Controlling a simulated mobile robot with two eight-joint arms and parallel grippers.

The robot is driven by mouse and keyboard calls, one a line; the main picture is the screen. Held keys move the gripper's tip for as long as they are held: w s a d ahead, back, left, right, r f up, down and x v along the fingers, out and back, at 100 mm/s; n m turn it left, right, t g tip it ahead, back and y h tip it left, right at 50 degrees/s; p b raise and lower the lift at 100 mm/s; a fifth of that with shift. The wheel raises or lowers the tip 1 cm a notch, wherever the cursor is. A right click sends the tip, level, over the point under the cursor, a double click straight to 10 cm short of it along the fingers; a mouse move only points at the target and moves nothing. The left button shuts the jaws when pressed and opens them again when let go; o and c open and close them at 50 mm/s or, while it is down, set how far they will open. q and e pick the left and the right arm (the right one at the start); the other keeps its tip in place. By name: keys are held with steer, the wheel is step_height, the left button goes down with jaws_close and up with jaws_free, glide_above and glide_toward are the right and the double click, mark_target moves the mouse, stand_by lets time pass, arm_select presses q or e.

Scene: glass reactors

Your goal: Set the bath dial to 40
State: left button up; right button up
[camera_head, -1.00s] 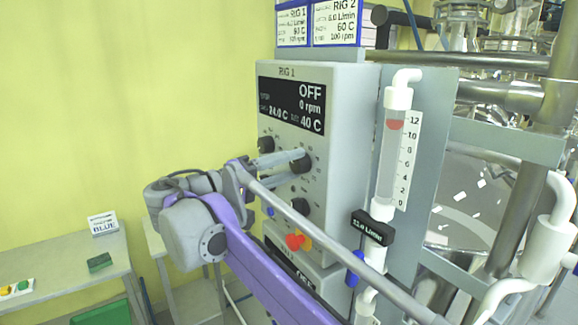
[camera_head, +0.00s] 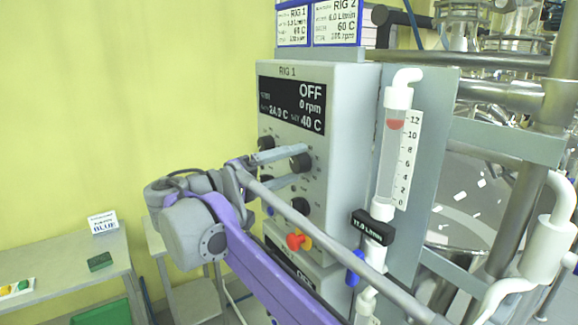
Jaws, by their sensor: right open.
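The RIG 1 control box (camera_head: 345,120) stands in the middle, with a black display (camera_head: 291,103) reading OFF, 0 rpm, about 24.0 C and a set value of 40 C. On its front are several black dials, including one at the upper left (camera_head: 266,143), a middle one (camera_head: 300,163) and a lower one (camera_head: 301,206). Dial labels are too small to read. My right gripper (camera_head: 301,165) is open, its two fingers pointing at the middle dial. The fingertips are close to that dial; I cannot tell whether they touch. My left gripper is not in view.
A red and yellow knob (camera_head: 298,242) sits low on the box. A flow meter tube (camera_head: 391,155) with a blue valve (camera_head: 356,268) stands just right of it. Steel pipes and glassware fill the right. A side table (camera_head: 65,262) stands at the left.

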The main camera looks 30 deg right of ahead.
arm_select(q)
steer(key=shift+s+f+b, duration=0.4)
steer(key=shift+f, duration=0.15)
arm_select(e)
steer(key=s+a, duration=0.1)
steer(key=a, duration=0.9)
steer(key=shift+a+f, duration=0.3)
steer(key=shift+a, duration=0.1)
steer(key=shift+d, duration=0.1)
steer(key=s+d+f+n+t+y, duration=0.1)
steer(key=s+d+f+n+y, duration=0.2)
steer(key=f, duration=0.7)
steer(key=s+d+f+n+y, duration=0.1)
steer(key=s+d+f+y, duration=0.3)
steer(key=f, duration=0.6)
steer(key=s+a+f+t+y, duration=0.1)
steer(key=s+a+f+y, duration=0.1)
steer(key=f, duration=0.5)
steer(key=s+a+f+t+y, duration=0.1)
steer(key=s+f+y, duration=0.3)
steer(key=f, duration=0.4)
steer(key=s+a+f+t+y, duration=0.1)
steer(key=s+a+f+y, duration=0.2)
steer(key=f, duration=0.5)
steer(key=s+y, duration=0.1)
steer(key=y, duration=0.1)
steer(key=shift+a+f+m+t+y, duration=0.2)
steer(key=shift+a+m+t+y, duration=0.1)
steer(key=shift+m, duration=0.1)
